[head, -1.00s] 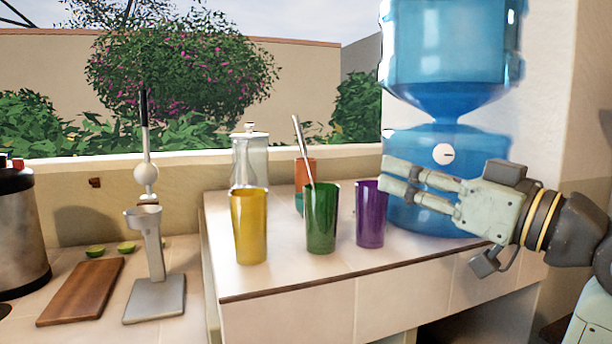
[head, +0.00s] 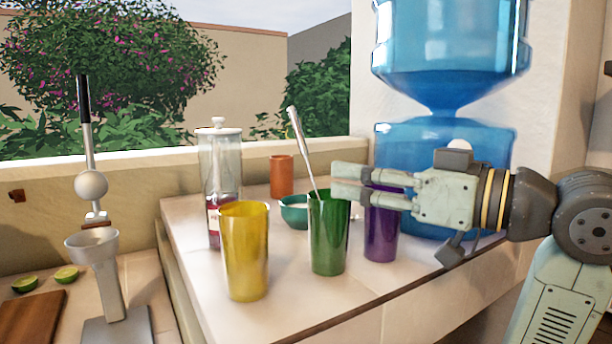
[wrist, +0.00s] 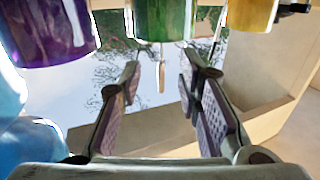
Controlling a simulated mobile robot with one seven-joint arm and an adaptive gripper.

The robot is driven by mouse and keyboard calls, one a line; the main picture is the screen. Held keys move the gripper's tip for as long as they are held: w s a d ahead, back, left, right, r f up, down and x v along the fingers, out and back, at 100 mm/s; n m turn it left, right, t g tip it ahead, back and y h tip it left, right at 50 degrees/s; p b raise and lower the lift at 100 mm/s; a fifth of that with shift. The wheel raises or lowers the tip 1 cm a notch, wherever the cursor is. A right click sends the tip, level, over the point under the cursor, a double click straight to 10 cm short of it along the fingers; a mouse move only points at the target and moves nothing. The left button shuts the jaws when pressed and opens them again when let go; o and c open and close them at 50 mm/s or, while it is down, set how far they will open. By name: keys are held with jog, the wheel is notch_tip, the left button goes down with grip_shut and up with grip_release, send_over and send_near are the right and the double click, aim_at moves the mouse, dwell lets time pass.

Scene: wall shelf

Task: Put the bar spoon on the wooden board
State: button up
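The bar spoon (head: 301,145) is a thin silver rod that leans to the left, standing in the green cup (head: 329,240). Its lower end is hidden inside the cup. My gripper (head: 338,181) is open and empty. Its fingers point left, over the purple cup, with the tips close to the spoon at the green cup's rim. I cannot tell whether they touch. In the wrist view, the open fingers (wrist: 160,90) have a thin rod, apparently the spoon (wrist: 162,77), between them below the green cup (wrist: 163,18). The wooden board (head: 32,318) is partly cut off at lower left.
The yellow cup (head: 245,255) stands left of the green cup, and the purple cup (head: 381,235) right. A glass jar (head: 219,160), a teal bowl (head: 294,213) and a terracotta cup (head: 281,176) stand behind. A citrus press (head: 98,260) is between the board and the raised counter.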

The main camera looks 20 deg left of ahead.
aim_at(310, 171)
jog(key=p+x, duration=0.2)
jog(key=x, duration=0.6)
jog(key=shift+f, duration=0.1)
grip_shut()
dwell(0.4)
